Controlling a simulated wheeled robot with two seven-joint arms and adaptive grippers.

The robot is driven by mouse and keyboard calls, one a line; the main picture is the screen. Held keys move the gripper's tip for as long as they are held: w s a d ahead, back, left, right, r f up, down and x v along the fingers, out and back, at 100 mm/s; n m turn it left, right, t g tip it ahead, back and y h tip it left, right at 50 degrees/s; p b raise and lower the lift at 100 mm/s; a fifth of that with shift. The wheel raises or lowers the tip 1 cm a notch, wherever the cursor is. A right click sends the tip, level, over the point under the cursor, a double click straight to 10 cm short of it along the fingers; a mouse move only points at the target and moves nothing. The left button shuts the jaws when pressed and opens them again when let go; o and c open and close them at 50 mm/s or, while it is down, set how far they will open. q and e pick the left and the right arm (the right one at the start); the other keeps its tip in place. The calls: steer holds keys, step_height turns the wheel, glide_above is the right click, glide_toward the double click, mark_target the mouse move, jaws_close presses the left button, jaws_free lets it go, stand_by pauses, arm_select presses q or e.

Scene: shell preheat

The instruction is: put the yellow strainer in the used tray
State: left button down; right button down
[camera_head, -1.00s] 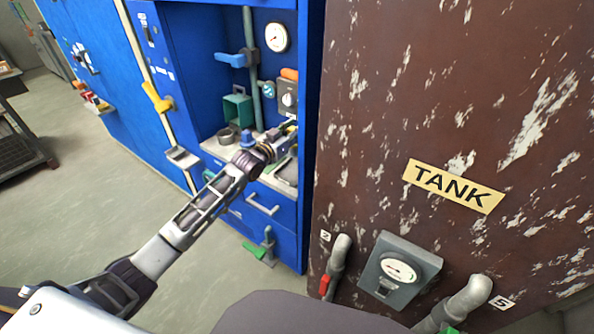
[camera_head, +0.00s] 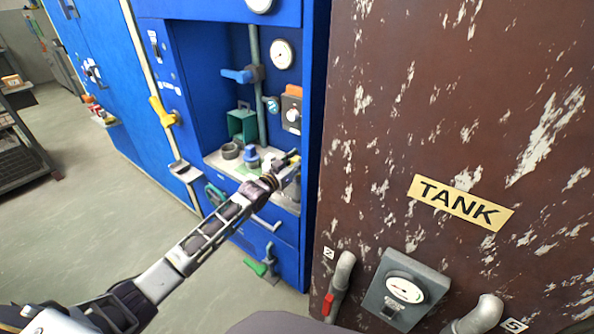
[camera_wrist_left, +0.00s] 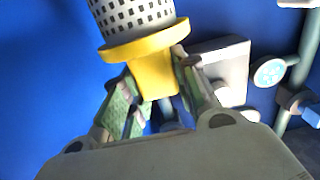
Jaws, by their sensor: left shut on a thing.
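The yellow strainer (camera_wrist_left: 150,58) shows in the left wrist view, with a white perforated cylinder above a yellow flange and a yellow stub. My left gripper (camera_wrist_left: 152,92) is shut on the yellow stub. In the head view my left gripper (camera_head: 292,158) is over the right part of the recess counter in the blue cabinet. I cannot make out the strainer there. A grey tray (camera_head: 290,199) lies on the counter below and behind the gripper, partly hidden. I cannot read any label on it. My right gripper is not in view.
On the counter stand a blue-capped fitting (camera_head: 250,156), a dark ring-shaped cup (camera_head: 230,151) and a green box (camera_head: 242,124). A vertical pipe (camera_head: 256,90) with a blue handle rises behind. The brown tank (camera_head: 430,110) stands close on the right.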

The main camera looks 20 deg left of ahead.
arm_select(q)
steer(key=shift+f, duration=0.2)
steer(key=shift+f+b, duration=0.35)
steer(key=shift+f, duration=1.25)
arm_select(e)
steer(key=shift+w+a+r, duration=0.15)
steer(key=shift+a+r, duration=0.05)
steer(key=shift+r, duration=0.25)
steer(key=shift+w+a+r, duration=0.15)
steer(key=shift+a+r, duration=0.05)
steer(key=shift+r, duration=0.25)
arm_select(q)
steer(key=shift+f, duration=0.2)
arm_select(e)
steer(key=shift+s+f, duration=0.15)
arm_select(q)
steer(key=c, duration=1.4)
jaws_free()
steer(key=o, duration=0.3)
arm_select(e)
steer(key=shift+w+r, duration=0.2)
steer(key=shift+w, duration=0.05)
